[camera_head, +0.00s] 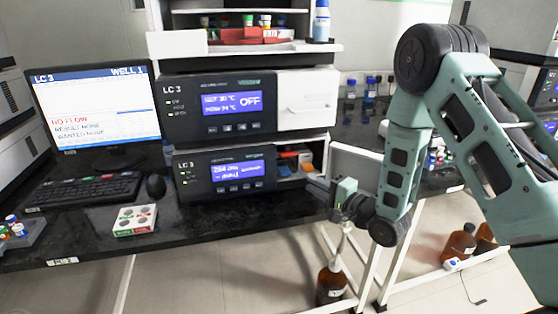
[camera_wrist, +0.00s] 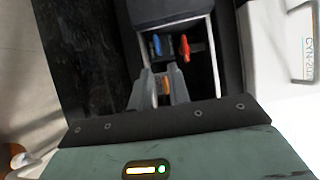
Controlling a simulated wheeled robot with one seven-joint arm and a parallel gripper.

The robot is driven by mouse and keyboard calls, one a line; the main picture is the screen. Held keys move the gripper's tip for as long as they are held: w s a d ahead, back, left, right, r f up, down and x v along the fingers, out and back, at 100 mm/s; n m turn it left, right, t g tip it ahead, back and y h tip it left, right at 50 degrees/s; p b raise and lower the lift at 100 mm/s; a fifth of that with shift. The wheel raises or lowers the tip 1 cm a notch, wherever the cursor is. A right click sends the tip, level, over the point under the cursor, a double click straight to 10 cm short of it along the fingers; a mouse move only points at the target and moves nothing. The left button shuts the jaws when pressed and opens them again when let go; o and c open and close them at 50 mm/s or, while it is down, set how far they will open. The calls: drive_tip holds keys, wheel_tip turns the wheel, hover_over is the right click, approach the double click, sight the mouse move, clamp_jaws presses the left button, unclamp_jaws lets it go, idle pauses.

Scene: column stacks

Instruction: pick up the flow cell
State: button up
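In the head view my gripper (camera_head: 318,190) is at the right front of the lower LC 3 unit (camera_head: 226,170), before its open bay (camera_head: 292,160) with small red, orange and green parts. The wrist view shows my gripper (camera_wrist: 160,74) with its two grey fingers apart, pointing into a pale-walled bay. A small orange part (camera_wrist: 165,86) shows between the fingers; I cannot tell whether they touch it. A blue part (camera_wrist: 157,44) and a red-orange part (camera_wrist: 184,48) lie beyond the tips. I cannot tell which part is the flow cell.
The bay's walls stand close around the fingers. A monitor (camera_head: 95,105), keyboard (camera_head: 85,190), mouse (camera_head: 156,186) and white box with coloured round spots (camera_head: 135,220) are on the black bench (camera_head: 220,228). The bench front between box and arm is clear. Brown bottles (camera_head: 331,285) stand below.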

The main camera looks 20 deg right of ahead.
approach(281, 163)
drive_tip(key=w+a, duration=0.1)
drive_tip(key=w+f, duration=0.1)
drive_tip(key=w+a, duration=0.1)
drive_tip(key=w, duration=0.1)
drive_tip(key=shift+w+a+f+p, duration=0.1)
drive_tip(key=shift+a+f+p, duration=0.1)
drive_tip(key=shift+a+p, duration=0.15)
clamp_jaws()
